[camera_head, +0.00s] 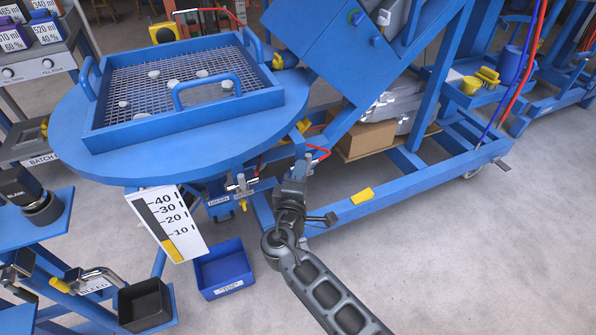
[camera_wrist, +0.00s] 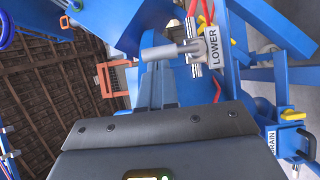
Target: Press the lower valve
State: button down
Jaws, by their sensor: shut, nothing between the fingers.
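The lower valve (camera_wrist: 172,50) is a grey metal cylinder lying across the upper middle of the wrist view. Its white "LOWER" label (camera_wrist: 213,47) reads sideways beside it. My gripper (camera_head: 296,172) is shut and empty, just below the round blue table's right edge in the head view. In the wrist view its dark housing fills the bottom, and the valve lies beyond it. I cannot tell whether the fingertips touch the valve. In the head view I cannot surely pick out the valve near my gripper.
A drain label (camera_head: 219,200) is left of my gripper. Red hoses (camera_wrist: 206,12) run close to the valve. A blue bin (camera_head: 223,268) stands on the floor below, beside a level scale (camera_head: 166,222). A blue frame (camera_head: 405,190) stands right. The floor at lower right is clear.

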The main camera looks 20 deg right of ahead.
jog(key=shift+d+r+m+g+p, duration=0.35)
jog(key=shift+m+g+p, duration=0.1)
jog(key=shift+m, duration=0.15)
jog(key=shift+d+r+m+g+y+p, duration=0.2)
jog(key=shift+d+m+g+y+p, duration=0.1)
jog(key=shift+d+m+y+p, duration=0.25)
jog(key=shift+d+r+m+g+y+p, duration=0.15)
jog(key=shift+d+m+g+y+p, duration=0.15)
jog(key=shift+m+p, duration=0.35)
jog(key=d+f+m+g+y+p, duration=0.1)
jog(key=d+f+m+y+p, duration=0.2)
jog(key=d+m+y+p, duration=0.2)
jog(key=shift+d+m+g+y+p, duration=0.35)
jog(key=shift+m+y+p, duration=0.4)
jog(key=shift+p, duration=0.95)
jog(key=shift+d, duration=0.15)
jog(key=shift+r, duration=0.1)
